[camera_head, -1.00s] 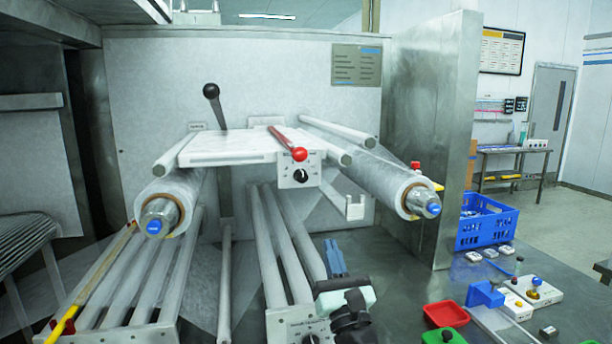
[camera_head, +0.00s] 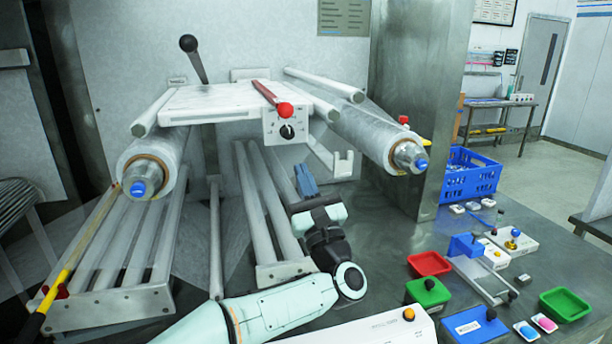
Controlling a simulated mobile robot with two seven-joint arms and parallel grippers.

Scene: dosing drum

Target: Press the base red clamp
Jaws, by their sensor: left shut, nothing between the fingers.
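A red lever with a red ball end (camera_head: 284,109) lies across the white top plate (camera_head: 215,103) of the roller machine. Small red parts (camera_head: 60,291) also show low at the left, by the yellow bar on the lower roller frame. I cannot tell for sure which one is the base red clamp. My left gripper (camera_head: 306,181) is shut and empty, with its blue fingers pointing up beside the lower rails. It is below the lever's ball and apart from it, and far right of the low red parts. My right gripper is not in view.
Two film rolls (camera_head: 155,163) (camera_head: 375,138) flank the plate. A black-knobbed lever (camera_head: 193,57) stands behind it. A red tray (camera_head: 430,262), green tray (camera_head: 566,303) and small devices fill the table's right side. A blue crate (camera_head: 468,176) stands behind. Bare table lies right of my gripper.

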